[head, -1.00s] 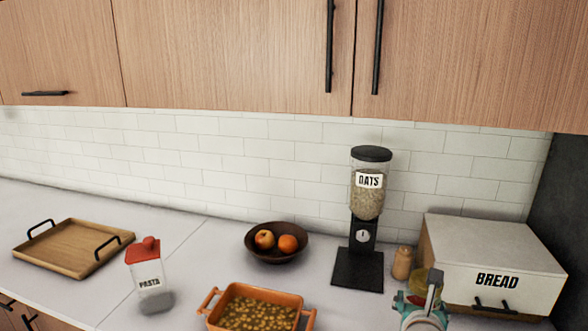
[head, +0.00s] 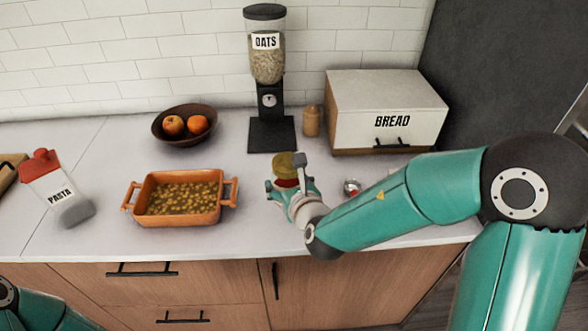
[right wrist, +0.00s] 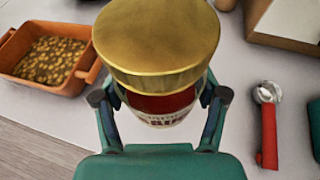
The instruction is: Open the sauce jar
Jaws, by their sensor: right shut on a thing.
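The sauce jar has a wide gold lid (right wrist: 155,45) and red sauce under it, above a pale printed label (right wrist: 163,118). In the head view its gold lid (head: 286,164) shows above my right gripper (head: 293,188) on the counter near the front. My right gripper (right wrist: 160,99) is shut on the jar, one finger on each side of the body below the lid. The lid sits on the jar. Whether the jar's base touches the counter is hidden. My left gripper is out of view; only part of my left arm shows at the lower left.
An orange dish of food (head: 181,218) stands left of the jar. A red-handled tool (right wrist: 268,130) lies on its right. Behind are an oats dispenser (head: 266,60), a small wooden shaker (head: 311,121) and a bread box (head: 360,109). A fruit bowl (head: 160,133) and pasta jar (head: 45,184) stand farther left.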

